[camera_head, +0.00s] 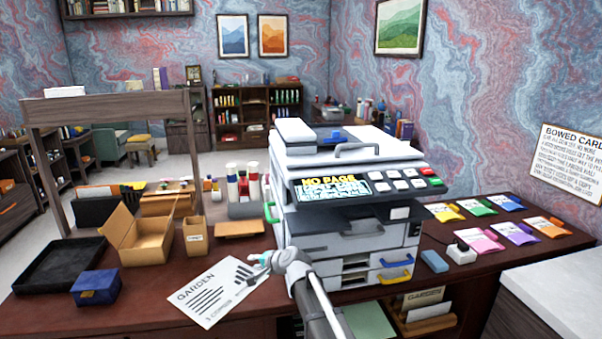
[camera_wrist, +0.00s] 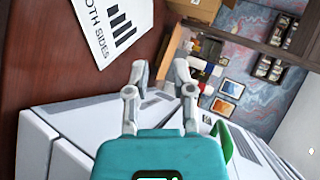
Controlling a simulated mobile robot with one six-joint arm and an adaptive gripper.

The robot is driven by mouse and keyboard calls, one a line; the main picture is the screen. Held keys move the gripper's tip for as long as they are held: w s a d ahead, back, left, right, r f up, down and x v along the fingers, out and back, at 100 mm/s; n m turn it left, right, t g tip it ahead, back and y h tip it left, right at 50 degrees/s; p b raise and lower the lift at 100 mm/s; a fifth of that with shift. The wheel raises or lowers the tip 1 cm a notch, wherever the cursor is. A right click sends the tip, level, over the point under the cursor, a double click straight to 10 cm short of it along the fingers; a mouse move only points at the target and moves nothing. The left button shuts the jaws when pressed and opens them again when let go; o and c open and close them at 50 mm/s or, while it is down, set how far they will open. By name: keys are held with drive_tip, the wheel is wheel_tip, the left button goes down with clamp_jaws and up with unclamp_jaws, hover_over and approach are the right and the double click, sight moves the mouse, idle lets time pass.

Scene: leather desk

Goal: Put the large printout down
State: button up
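The large printout (camera_head: 205,300) is a white sheet headed GARDEN, with text lines and dark bars. In the head view it lies at the desk's front, left of the printer, its near corner at the front edge. Part of it, with the words BOTH SIDES, shows in the wrist view (camera_wrist: 97,27). My gripper (camera_head: 262,259) is just beside the sheet's right end, in front of the printer. In the wrist view my gripper (camera_wrist: 160,72) has its two fingers apart, with nothing seen between them. The sheet appears apart from the fingers.
The large grey printer (camera_head: 345,225) stands close behind my gripper; its screen reads NO PAGE. An open cardboard box (camera_head: 140,240), a black tray (camera_head: 58,268) and a blue box (camera_head: 96,288) stand left. Colourful packets (camera_head: 480,241) lie right. Some desk between blue box and sheet is bare.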

drive_tip(key=s+d+f+n+g+h+p, duration=0.1)
drive_tip(key=s+d+n+g+h+p, duration=0.2)
drive_tip(key=s+d, duration=0.9)
drive_tip(key=s+d+f+n+g+h+p, duration=0.2)
drive_tip(key=s+d+h, duration=0.4)
drive_tip(key=s+d, duration=0.7)
drive_tip(key=d+n+g+p, duration=0.1)
drive_tip(key=d+g, duration=0.1)
drive_tip(key=d, duration=0.6)
drive_tip(key=shift+s+d+g+h, duration=0.2)
drive_tip(key=shift+d+g+h, duration=0.1)
drive_tip(key=shift+h, duration=0.1)
clamp_jaws()
drive_tip(key=w+a+f+n+t+y+b, duration=0.1)
drive_tip(key=w+a+n, duration=0.3)
drive_tip(key=a, duration=0.6)
drive_tip(key=w+a+f+n+b, duration=0.15)
drive_tip(key=w+a, duration=0.35)
drive_tip(key=a, duration=0.5)
drive_tip(key=a+n+t+y+b, duration=0.1)
drive_tip(key=a+n, duration=0.4)
drive_tip(key=a, duration=1.4)
drive_tip(key=shift+w+a+f+n+y, duration=0.25)
drive_tip(key=shift+w+f+n+y, duration=0.1)
drive_tip(key=shift+f+y, duration=0.1)
